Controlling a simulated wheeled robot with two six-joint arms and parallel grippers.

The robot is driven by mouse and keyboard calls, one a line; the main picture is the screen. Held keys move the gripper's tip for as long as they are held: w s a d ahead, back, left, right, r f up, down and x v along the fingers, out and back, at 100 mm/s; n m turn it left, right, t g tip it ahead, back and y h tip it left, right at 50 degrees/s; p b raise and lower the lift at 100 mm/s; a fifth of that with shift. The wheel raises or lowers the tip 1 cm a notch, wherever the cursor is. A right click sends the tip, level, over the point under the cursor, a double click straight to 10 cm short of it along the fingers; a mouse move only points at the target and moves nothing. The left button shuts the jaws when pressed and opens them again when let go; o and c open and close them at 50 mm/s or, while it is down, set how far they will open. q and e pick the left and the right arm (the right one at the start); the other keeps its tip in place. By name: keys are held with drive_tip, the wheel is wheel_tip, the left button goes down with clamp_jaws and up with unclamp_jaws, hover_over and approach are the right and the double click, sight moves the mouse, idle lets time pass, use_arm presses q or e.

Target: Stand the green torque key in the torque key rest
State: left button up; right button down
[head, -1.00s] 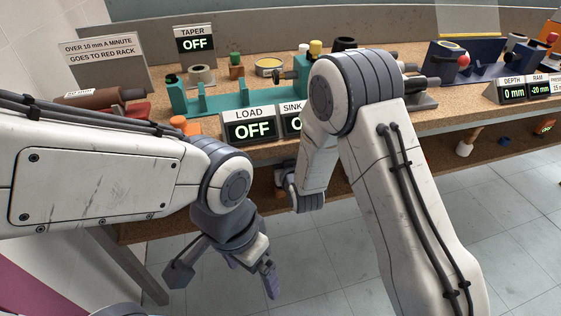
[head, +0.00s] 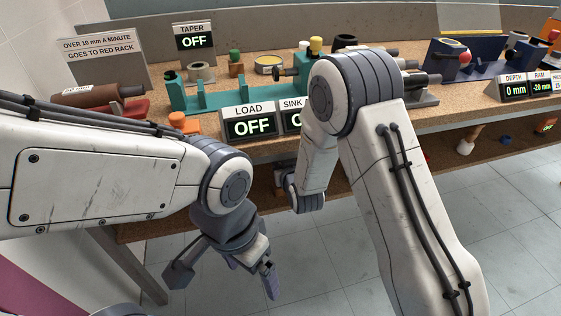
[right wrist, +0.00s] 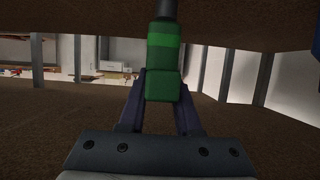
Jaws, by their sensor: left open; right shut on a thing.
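In the right wrist view, the green torque key (right wrist: 163,72) stands roughly upright, its green handle between my right gripper's fingers (right wrist: 162,88). Its dark shaft runs up out of the top of the picture. My right gripper is shut on the handle, in the space between the lower shelf and the board above. In the head view, my right arm reaches down at the bench's front edge, and the key and gripper tips are hidden. My left gripper (head: 226,279) is open and empty, low in front of the bench. I cannot pick out the torque key rest in either view.
The bench top (head: 455,110) carries a teal fixture (head: 205,100), a LOAD display (head: 252,124) and a blue fixture (head: 460,66). Underneath is a brown shelf (right wrist: 55,130), with a low board (right wrist: 80,20) overhead and upright posts (right wrist: 77,58). The floor in front is clear.

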drive_tip(key=shift+f+b, duration=1.15)
drive_tip(key=shift+f, duration=0.3)
drive_tip(key=c, duration=0.5)
unclamp_jaws()
drive_tip(key=s+d+r+n+g+h+p, duration=0.15)
drive_tip(key=s+r+g, duration=0.3)
drive_tip(key=s, duration=0.85)
drive_tip(key=s+d+r+n+g, duration=0.15)
drive_tip(key=s+r+g, duration=0.3)
drive_tip(key=s, duration=0.75)
drive_tip(key=s+d+r+n+g+h+p, duration=0.15)
drive_tip(key=s+r+g, duration=0.3)
drive_tip(key=s, duration=0.85)
drive_tip(key=r+p, duration=2.8)
drive_tip(key=shift+w+d+r, duration=0.1)
drive_tip(key=shift+w+r, duration=0.1)
drive_tip(key=shift+r, duration=0.05)
